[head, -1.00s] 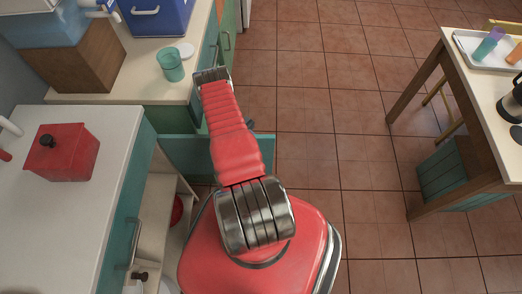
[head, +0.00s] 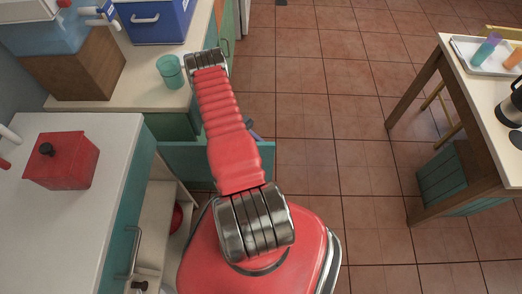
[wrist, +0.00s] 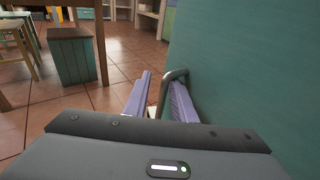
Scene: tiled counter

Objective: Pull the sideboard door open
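The sideboard (head: 95,215) stands at left in the head view, with a white top and teal front. One teal door (head: 190,160) stands swung out from it, and the shelves inside show. In the wrist view this door (wrist: 245,70) fills the right side, with its curved metal handle (wrist: 167,88). My gripper (wrist: 162,78) has its purple fingers on both sides of the handle bar. The right finger lies between bar and door; a gap shows between the bar and the left finger. In the head view my arm and the door hide most of the gripper.
A red box (head: 62,160) sits on the sideboard top. A teal cup (head: 170,72) stands on the counter beyond, near a blue cooler (head: 155,20). A wooden table (head: 485,100) stands at right. Tiled floor between is clear. A red object (head: 177,217) is inside the sideboard.

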